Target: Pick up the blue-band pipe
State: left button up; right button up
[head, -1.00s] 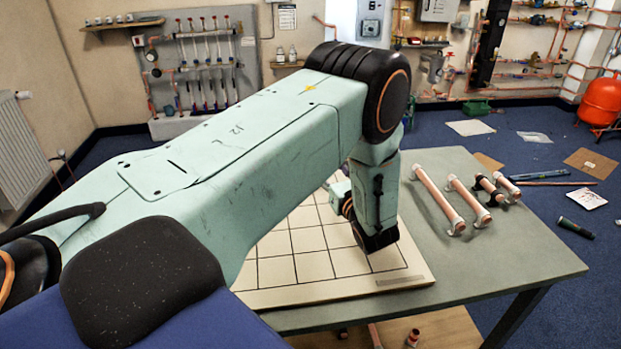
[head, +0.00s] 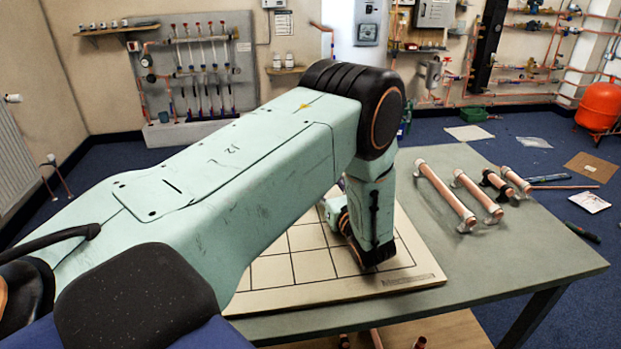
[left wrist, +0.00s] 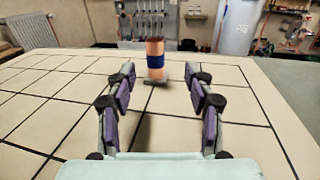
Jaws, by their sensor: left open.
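The blue-band pipe (left wrist: 155,60) is a short copper piece with a dark blue band. In the left wrist view it stands upright on a small grey base on the gridded board (left wrist: 70,85). My left gripper (left wrist: 160,85) is open, its two purple-padded fingers spread to either side in front of the pipe. The pipe is ahead of the fingertips, roughly centred between them, and not touched. In the head view my left arm hides the pipe, and the gripper's fingers are hidden too. My right gripper is not in view.
Several copper pipes lie on holders at the right of the table, including a long one (head: 446,197), a shorter one (head: 478,196) and a dark-banded one (head: 497,184). The board (head: 410,285) lies on the grey table (head: 530,255). The table's front right is clear.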

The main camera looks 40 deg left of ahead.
pick_arm(q)
jog(key=x, duration=0.7)
jog(key=shift+s+a+r+b, duration=0.25)
jog(key=shift+r+b, duration=0.15)
jog(key=shift+w+a+f, duration=0.1)
jog(key=shift+a, duration=0.3)
jog(key=shift+d, duration=0.2)
jog(key=c, duration=0.4)
jog(key=shift+a, duration=0.15)
jog(key=c, duration=0.4)
grip_shut()
